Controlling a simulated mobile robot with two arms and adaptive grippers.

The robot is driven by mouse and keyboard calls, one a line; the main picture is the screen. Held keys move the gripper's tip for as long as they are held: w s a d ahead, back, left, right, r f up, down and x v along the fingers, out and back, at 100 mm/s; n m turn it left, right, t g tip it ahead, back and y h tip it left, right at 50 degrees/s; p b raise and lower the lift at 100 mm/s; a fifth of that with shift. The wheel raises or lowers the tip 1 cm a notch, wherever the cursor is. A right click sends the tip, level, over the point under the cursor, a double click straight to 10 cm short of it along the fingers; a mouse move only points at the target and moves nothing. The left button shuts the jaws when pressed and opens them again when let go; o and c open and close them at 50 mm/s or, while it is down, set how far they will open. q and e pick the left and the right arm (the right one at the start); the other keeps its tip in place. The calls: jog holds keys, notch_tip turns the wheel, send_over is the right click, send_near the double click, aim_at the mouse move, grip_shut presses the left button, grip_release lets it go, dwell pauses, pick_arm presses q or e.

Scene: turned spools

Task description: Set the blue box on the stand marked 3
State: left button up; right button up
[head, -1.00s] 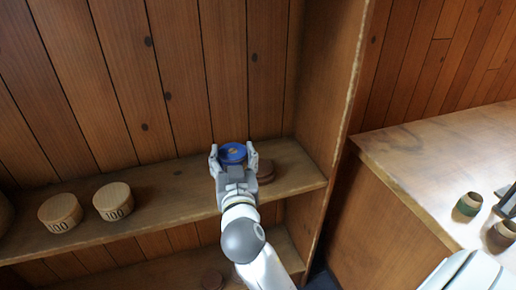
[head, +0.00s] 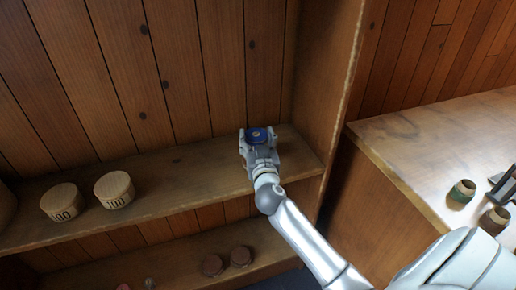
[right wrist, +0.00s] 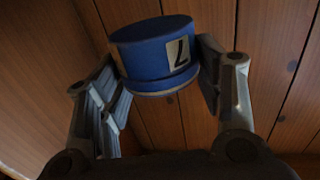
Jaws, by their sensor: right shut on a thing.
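The blue box (head: 260,133) is round, with a small tan spot on its top. In the right wrist view the blue box (right wrist: 152,55) has a white label with a dark mark like a 7. My right gripper (head: 258,142) is shut on it, with a finger on each side, in front of the right part of the upper shelf. I cannot tell whether the box touches the shelf. No stand with a readable 3 shows. My left gripper is not in view.
Two pale wooden round boxes marked 100 (head: 114,190) (head: 62,203) stand on the upper shelf (head: 165,195) at left. Dark brown round pieces (head: 241,256) sit on the lower shelf.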

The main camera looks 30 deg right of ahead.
jog(key=f, duration=0.4)
jog(key=shift+w+d, duration=0.15)
jog(key=shift+d, duration=0.15)
jog(key=shift+f+b, duration=0.2)
jog(key=shift+b, duration=0.2)
jog(key=o, duration=1)
jog(key=shift+r, duration=0.1)
